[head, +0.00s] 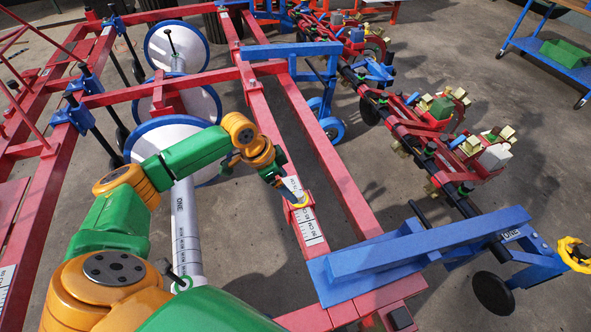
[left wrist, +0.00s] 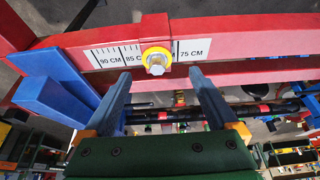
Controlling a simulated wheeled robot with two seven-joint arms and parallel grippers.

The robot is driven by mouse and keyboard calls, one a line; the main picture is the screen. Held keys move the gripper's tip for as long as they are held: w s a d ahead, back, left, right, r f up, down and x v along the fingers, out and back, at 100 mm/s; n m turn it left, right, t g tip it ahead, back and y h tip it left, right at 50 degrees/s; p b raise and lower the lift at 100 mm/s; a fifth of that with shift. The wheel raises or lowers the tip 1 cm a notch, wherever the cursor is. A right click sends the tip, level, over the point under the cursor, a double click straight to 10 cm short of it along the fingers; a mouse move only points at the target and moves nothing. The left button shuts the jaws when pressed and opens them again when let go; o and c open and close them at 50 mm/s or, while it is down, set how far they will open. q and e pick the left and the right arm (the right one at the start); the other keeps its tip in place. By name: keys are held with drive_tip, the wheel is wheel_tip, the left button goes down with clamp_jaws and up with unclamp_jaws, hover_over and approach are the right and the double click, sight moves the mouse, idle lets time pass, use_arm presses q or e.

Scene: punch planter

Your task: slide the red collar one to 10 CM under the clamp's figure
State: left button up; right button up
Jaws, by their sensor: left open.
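The red collar (left wrist: 154,28) sits around the red beam in the left wrist view, with a yellow-ringed bolt head (left wrist: 156,60) on its front. It lies between the 85 CM and 75 CM figures of the white scale (left wrist: 110,58). In the head view the collar (head: 303,212) is partly hidden by my gripper. My left gripper (head: 288,190) is open at the collar; in the left wrist view its fingers (left wrist: 158,76) stand either side of the bolt, with no grip on it. A blue clamp-like bracket (head: 345,272) crosses the beam beyond the 90 CM end. My right gripper is out of view.
White discs (head: 176,47) and a white tube marked ONE (head: 186,225) stand left of the beam. A parallel red beam (head: 335,155) runs to its right. A row of planter units (head: 440,110) stands further right. Bare floor (head: 375,185) shows between.

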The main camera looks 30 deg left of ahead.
sight(296, 195)
use_arm(q)
drive_tip(key=x, duration=0.2)
drive_tip(key=b+x, duration=0.1)
drive_tip(key=x, duration=0.2)
drive_tip(key=shift+s+d+f, duration=0.2)
drive_tip(key=shift+d+f, duration=0.15)
drive_tip(key=shift+w+f+b, duration=0.25)
drive_tip(key=shift+f+b, duration=0.05)
drive_tip(key=shift+f, duration=0.15)
drive_tip(key=shift+r, duration=0.1)
clamp_jaws()
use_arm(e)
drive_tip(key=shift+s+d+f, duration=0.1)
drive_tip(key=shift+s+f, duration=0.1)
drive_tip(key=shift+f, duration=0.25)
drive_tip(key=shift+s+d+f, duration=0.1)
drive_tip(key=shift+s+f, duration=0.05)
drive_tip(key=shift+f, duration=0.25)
